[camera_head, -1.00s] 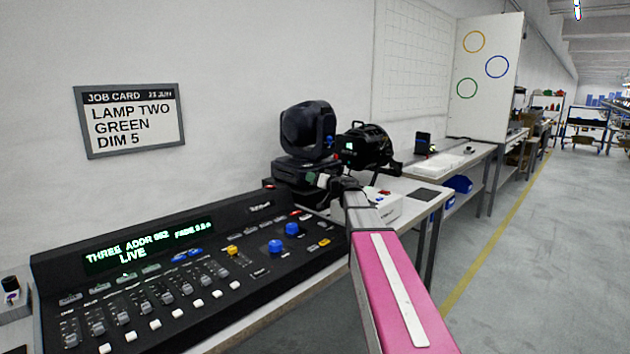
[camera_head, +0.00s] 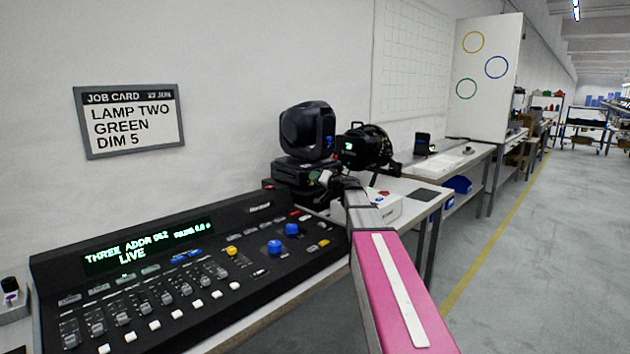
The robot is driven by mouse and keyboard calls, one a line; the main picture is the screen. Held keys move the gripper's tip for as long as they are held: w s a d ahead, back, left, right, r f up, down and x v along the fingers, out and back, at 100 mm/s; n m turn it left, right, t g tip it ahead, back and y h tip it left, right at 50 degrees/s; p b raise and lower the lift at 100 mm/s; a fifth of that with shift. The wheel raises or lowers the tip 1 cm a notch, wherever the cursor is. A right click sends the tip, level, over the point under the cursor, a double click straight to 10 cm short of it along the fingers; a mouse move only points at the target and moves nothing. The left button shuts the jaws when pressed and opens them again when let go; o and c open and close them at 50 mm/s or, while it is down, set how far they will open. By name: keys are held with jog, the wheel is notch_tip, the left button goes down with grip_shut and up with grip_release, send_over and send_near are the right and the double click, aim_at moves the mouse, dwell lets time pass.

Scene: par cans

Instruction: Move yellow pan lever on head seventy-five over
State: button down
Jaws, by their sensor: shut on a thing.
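A black moving-head light (camera_head: 307,130) stands at the far end of the lighting console, its head upright in a yoke on a dark base. My arm reaches to it from the lower right. My gripper (camera_head: 322,182) is at the base, on its near right side, shut. Its fingertips are mostly hidden by my wrist and the dark base. No yellow pan lever can be made out; what the jaws hold is covered, and its place at the light fits the lever.
The console (camera_head: 190,275) has sliders, blue knobs and a display reading "LIVE". A job card (camera_head: 130,120) hangs on the wall. The floor at right is clear.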

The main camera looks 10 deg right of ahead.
jog(key=shift+w+d+f+m, duration=0.1)
jog(key=shift+w+d+m, duration=0.15)
jog(key=shift+m, duration=1.15)
jog(key=shift+w+d+r+m, duration=0.15)
jog(key=shift+d+m, duration=0.25)
jog(key=shift+m, duration=1)
jog(key=shift+w+d+f+m, duration=0.15)
jog(key=shift+w+d+m, duration=0.15)
jog(key=shift+m, duration=1.1)
jog(key=c, duration=1.1)
grip_release()
jog(key=shift+o, duration=0.2)
jog(key=v, duration=0.9)
jog(key=shift+s+d, duration=0.1)
jog(key=shift+s, duration=0.2)
jog(key=shift+s+d, duration=0.45)
jog(key=shift+s, duration=0.05)
